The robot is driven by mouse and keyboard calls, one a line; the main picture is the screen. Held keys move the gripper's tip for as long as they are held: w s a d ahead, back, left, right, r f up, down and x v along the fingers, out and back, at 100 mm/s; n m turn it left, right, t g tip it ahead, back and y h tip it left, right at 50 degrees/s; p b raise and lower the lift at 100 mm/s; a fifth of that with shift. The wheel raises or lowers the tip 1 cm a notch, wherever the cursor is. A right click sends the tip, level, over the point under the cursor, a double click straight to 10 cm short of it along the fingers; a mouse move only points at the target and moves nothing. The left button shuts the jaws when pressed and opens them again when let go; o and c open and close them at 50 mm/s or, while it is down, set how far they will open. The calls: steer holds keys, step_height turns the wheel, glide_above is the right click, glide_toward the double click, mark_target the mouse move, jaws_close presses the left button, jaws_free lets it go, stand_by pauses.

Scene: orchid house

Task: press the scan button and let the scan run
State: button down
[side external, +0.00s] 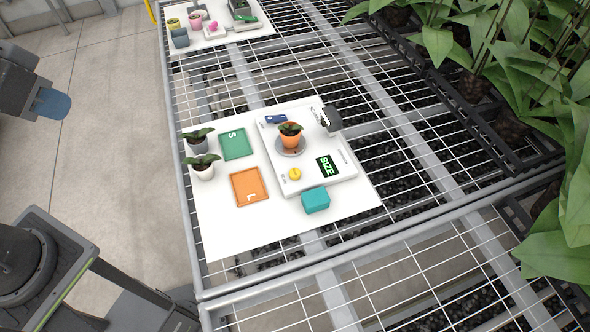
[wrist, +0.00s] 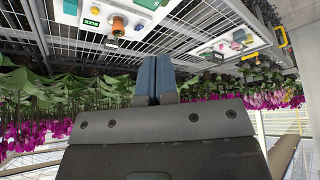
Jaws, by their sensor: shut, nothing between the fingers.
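The white scanner (side external: 325,172) lies on a white board on the mesh bench. Its dark display (side external: 328,165) reads SIZE in green. A round yellow button (side external: 295,174) sits on its front left part. A potted plant in an orange pot (side external: 291,143) stands on the scanner's round grey plate. A black piece (side external: 331,119) stands at the scanner's back corner. My gripper (side external: 52,104) is at the far left, well away from the bench, with blue fingertips. In the wrist view its fingers (wrist: 153,80) are together and empty, and the scanner's SIZE display (wrist: 91,22) shows small and upside down.
A green S tray (side external: 236,144) and an orange L tray (side external: 249,187) lie left of the scanner. Two potted plants (side external: 203,166) stand at the board's left edge. A teal block (side external: 316,200) is in front. Leafy plants (side external: 500,60) crowd the right side.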

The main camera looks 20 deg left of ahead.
stand_by(0.3)
steer(key=n+t, duration=0.4)
steer(key=n, duration=0.4)
glide_above(292, 172)
step_height(292, 172, down, 20)
steer(key=shift+f, duration=0.15)
steer(key=shift+f, duration=4.4)
steer(key=shift+f, duration=0.1)
